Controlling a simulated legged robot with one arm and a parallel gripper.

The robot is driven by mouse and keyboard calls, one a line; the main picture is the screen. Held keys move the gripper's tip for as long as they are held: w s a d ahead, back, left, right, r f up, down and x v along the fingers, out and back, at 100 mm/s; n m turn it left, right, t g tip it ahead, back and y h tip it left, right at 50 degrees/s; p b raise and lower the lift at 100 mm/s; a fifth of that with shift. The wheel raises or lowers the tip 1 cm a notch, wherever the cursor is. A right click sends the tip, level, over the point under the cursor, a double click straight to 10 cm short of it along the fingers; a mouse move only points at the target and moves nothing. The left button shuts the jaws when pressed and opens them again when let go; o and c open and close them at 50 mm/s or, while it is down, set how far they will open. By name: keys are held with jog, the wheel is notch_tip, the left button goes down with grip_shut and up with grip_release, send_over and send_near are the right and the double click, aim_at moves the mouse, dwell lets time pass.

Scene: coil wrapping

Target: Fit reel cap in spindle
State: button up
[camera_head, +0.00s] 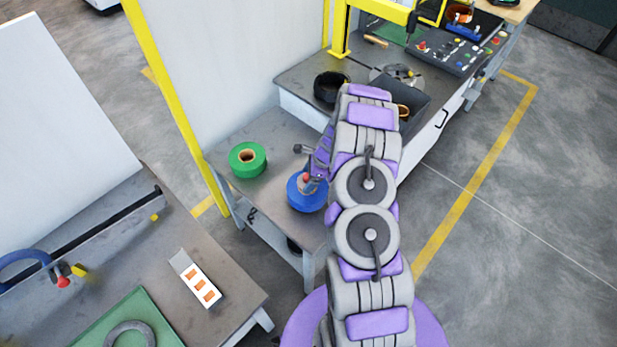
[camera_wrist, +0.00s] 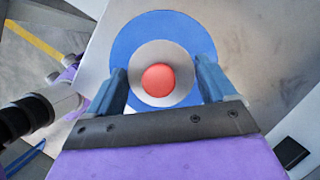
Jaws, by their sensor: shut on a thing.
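The reel cap (camera_wrist: 162,52), a grey round piece with a red knob, is between the two fingers of my gripper (camera_wrist: 163,72) in the wrist view. The fingers close on its sides. A blue disc-shaped roll (camera_wrist: 190,28) shows beyond it; I cannot tell whether the cap touches it. In the head view, my gripper (camera_head: 312,180) is over the blue roll (camera_head: 309,200) on the small grey table. A grey disc (camera_head: 405,73) with a yellow part lies on the workbench behind; I cannot tell whether it holds the spindle.
A green roll (camera_head: 247,172) stands left on the same small table (camera_head: 268,195). A black ring (camera_head: 328,90) and a dark tray sit on the workbench behind. A yellow post (camera_head: 170,85) and white panel border the left. Floor at the right is clear.

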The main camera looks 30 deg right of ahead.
jog(key=shift+f+b, duration=0.35)
jog(key=shift+f, duration=0.75)
jog(key=o, duration=1)
jog(key=shift+c, duration=0.2)
jog(key=p+v, duration=0.1)
jog(key=v, duration=1.6)
jog(key=shift+r, duration=0.2)
